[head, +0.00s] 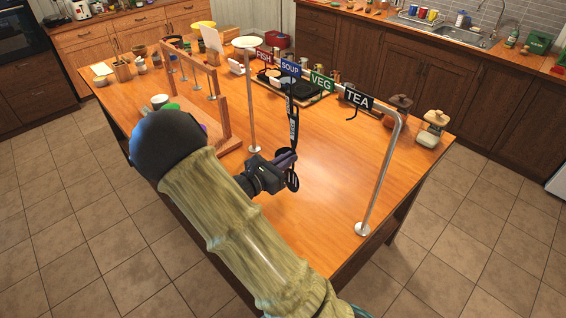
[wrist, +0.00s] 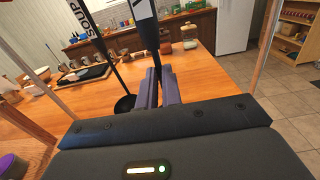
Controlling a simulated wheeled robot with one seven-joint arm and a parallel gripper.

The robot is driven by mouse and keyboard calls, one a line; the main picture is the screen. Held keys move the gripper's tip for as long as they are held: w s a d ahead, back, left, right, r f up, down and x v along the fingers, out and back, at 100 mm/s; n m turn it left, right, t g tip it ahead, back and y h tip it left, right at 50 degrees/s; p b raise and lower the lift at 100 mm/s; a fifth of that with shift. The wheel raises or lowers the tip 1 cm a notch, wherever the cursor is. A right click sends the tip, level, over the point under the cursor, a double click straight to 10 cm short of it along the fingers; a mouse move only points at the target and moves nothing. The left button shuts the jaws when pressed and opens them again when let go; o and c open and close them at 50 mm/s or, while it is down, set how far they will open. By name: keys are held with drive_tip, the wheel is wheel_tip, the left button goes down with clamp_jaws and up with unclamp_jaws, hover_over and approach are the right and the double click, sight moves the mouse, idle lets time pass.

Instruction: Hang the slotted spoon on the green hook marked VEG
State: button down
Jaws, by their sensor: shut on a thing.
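My gripper (head: 289,158) is shut on a black upright handle (wrist: 147,28) with a white letter mark, which I take as the slotted spoon; it also shows between the purple fingers (wrist: 160,75) in the wrist view. Its lower end is hidden by the gripper there. A second black utensil marked SOUP (wrist: 83,30), with a round dark bowl (wrist: 125,104), hangs just left of it. In the head view, the two overlap and are hard to separate. The green VEG sign (head: 322,82) is on the metal rail, right of and above my gripper. I cannot tell whether the spoon touches its hook.
The rail also bears the red FISH (head: 264,56), blue SOUP (head: 291,69) and black TEA (head: 358,98) signs. Its right post (head: 378,185) and left post (head: 251,105) stand on the table. A wooden rack (head: 218,108) is left. The table right of my gripper is clear.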

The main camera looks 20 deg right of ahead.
drive_tip(key=f+b+x, duration=0.1)
drive_tip(key=b+x, duration=0.1)
drive_tip(key=x, duration=0.6)
drive_tip(key=shift+d+f+b, duration=0.25)
drive_tip(key=shift+f+b, duration=0.05)
drive_tip(key=shift+f, duration=0.05)
idle(0.8)
drive_tip(key=shift+w, duration=0.15)
idle(0.4)
drive_tip(key=c, duration=1.5)
unclamp_jaws()
drive_tip(key=shift+a, duration=0.1)
drive_tip(key=b+v, duration=0.3)
drive_tip(key=v, duration=1.4)
drive_tip(key=shift+b, duration=0.3)
